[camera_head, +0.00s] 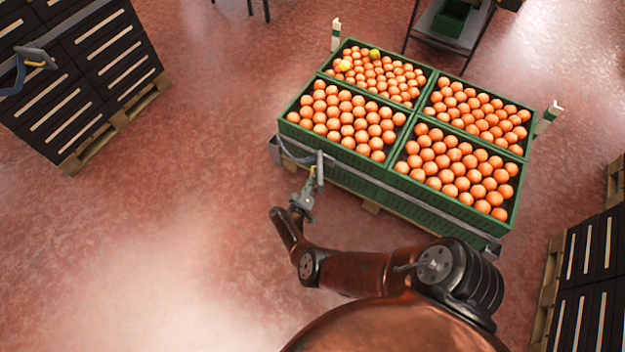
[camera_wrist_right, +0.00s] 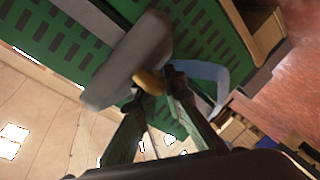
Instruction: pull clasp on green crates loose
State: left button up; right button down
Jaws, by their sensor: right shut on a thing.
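Green crates (camera_head: 360,181) full of oranges stand in a two-by-two block at the centre of the head view. A grey strap runs around them. The grey clasp (camera_head: 319,160) is at their near left corner, and it also shows large in the wrist view (camera_wrist_right: 130,60) with a small yellow lever (camera_wrist_right: 148,81). My right gripper (camera_head: 308,188) reaches up to the clasp from below. In the wrist view its fingers (camera_wrist_right: 161,88) are shut on the clasp at the yellow lever. The fingers partly hide the lever. My left gripper is not in view.
Dark crates on a pallet (camera_head: 95,150) stand at the left, with another clasp (camera_head: 36,59) on them. More dark crates (camera_head: 590,265) stand at the right. A metal stand (camera_head: 455,35) is behind the green crates. The red floor at left front is clear.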

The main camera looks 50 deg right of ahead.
jog(key=shift+w, duration=0.15)
jog(key=c, duration=2.3)
grip_release()
jog(key=v, duration=0.7)
jog(key=shift+a, duration=0.2)
